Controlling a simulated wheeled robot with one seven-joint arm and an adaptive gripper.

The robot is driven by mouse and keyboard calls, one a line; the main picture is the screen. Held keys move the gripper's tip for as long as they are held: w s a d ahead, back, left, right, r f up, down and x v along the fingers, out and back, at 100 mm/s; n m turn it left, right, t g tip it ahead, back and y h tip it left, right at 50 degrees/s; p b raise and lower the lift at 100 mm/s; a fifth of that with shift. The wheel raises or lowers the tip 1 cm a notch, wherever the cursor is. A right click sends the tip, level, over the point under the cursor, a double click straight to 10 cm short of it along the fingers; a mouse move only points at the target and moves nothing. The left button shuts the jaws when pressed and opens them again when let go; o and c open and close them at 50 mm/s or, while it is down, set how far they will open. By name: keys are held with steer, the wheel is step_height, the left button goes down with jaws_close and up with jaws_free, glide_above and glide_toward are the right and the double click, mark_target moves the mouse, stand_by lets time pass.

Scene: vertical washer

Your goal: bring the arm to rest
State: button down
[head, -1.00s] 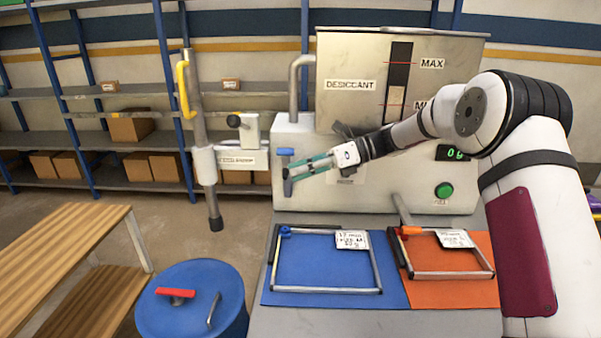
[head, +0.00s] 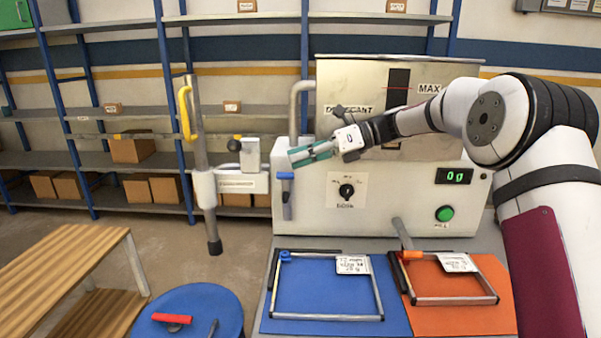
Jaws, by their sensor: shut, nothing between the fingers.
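My gripper (head: 296,157) is in the head view, in front of the desiccant machine (head: 382,189). Its fingers are closed together, point left and hold nothing. It is raised above the blue-handled lever (head: 286,190) at the machine's left side, with a visible gap below. My arm reaches in from the right and bends down to the left, covering part of the steel desiccant hopper (head: 345,80).
Below are a blue mat (head: 330,325) and an orange mat (head: 440,317), each with a metal frame. A vertical pole with a yellow handle (head: 184,112) stands left. A blue drum (head: 205,300) and a wooden bench (head: 60,265) are at lower left. Shelves stand behind.

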steer(key=shift+r, duration=0.25)
steer(key=s+d+r+n+t+h+p, duration=0.1)
steer(key=s+d+r+n+h, duration=0.15)
steer(key=s, duration=0.45)
steer(key=s+d+r+n+h+p, duration=0.1)
steer(key=s+n+h, duration=0.25)
steer(key=s, duration=0.35)
steer(key=s+d+r+n+t+h+p, duration=0.1)
steer(key=s+d+r+n+h+p, duration=0.1)
steer(key=s+n, duration=0.35)
steer(key=s+d+f+n+t+h+p, duration=0.1)
steer(key=s+d+n, duration=0.4)
steer(key=s, duration=0.7)
steer(key=s+d+f+n+t+h+p, duration=0.2)
steer(key=s+d+n+h, duration=0.3)
steer(key=s+d, duration=0.4)
steer(key=s+f+t, duration=0.1)
steer(key=s, duration=0.3)
steer(key=shift+s+d+f+n, duration=0.15)
steer(key=shift+s+d+n, duration=0.1)
steer(key=shift+d+n, duration=0.15)
